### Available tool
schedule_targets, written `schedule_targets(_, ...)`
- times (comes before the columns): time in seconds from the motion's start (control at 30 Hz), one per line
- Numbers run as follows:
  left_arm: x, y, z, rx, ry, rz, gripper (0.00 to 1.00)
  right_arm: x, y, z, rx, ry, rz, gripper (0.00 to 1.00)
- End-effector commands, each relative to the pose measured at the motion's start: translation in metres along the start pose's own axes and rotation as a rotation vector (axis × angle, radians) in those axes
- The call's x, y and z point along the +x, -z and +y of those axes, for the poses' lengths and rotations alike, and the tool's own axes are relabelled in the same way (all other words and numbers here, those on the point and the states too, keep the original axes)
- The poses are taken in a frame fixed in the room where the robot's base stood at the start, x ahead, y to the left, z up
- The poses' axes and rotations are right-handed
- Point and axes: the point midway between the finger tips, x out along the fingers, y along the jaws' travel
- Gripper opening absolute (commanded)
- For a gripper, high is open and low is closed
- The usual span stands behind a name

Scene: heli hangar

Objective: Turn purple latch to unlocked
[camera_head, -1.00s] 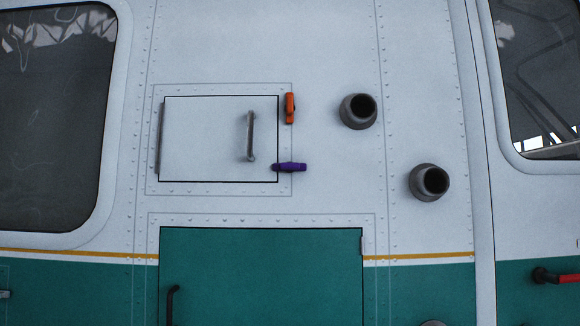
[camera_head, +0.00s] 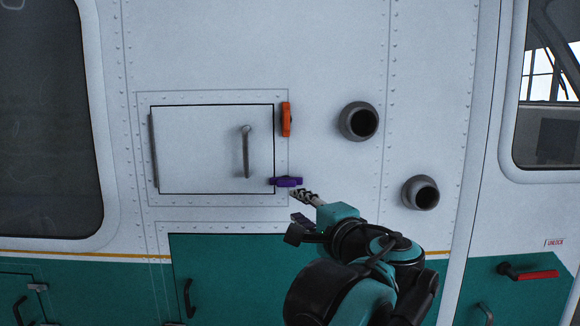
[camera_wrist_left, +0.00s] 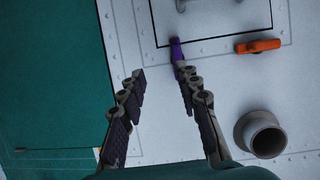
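The purple latch (camera_head: 287,182) lies horizontally across the lower right edge of the pale hatch door (camera_head: 200,150) in the head view. It also shows in the left wrist view (camera_wrist_left: 177,50), partly hidden by a finger. My left gripper (camera_head: 294,212) is just below and right of the latch. In the left wrist view its two fingers (camera_wrist_left: 161,76) are spread apart with nothing between them. The right-hand finger is close to the latch's near end; I cannot tell whether they touch. My right gripper is in neither view.
An orange latch (camera_head: 286,119) stands vertically at the door's upper right. A grey handle (camera_head: 246,152) is on the door. Two dark round pipes (camera_head: 359,121) (camera_head: 421,192) stick out to the right. A green panel (camera_head: 225,270) is below.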

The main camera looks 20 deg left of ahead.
Motion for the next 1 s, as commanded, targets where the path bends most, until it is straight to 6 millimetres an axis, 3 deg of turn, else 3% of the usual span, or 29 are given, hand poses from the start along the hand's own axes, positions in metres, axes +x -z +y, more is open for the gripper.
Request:
schedule_targets(0.03, -0.003, 0.006, -0.016, 0.008, 0.022, 0.005, 0.33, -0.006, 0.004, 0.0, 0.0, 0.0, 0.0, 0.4)
schedule_targets(0.13, -0.001, 0.01, -0.025, 0.017, 0.046, 0.007, 0.33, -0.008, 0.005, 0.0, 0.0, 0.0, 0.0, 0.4)
schedule_targets(0.6, 0.066, 0.009, -0.027, 0.017, 0.046, 0.004, 0.33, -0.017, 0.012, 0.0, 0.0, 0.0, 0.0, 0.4)
schedule_targets(0.97, 0.073, 0.01, -0.026, 0.017, 0.046, 0.007, 0.33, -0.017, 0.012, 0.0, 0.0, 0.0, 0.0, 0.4)
schedule_targets(1.0, 0.073, 0.01, -0.026, 0.017, 0.046, 0.007, 0.28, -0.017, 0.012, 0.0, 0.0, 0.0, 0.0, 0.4)
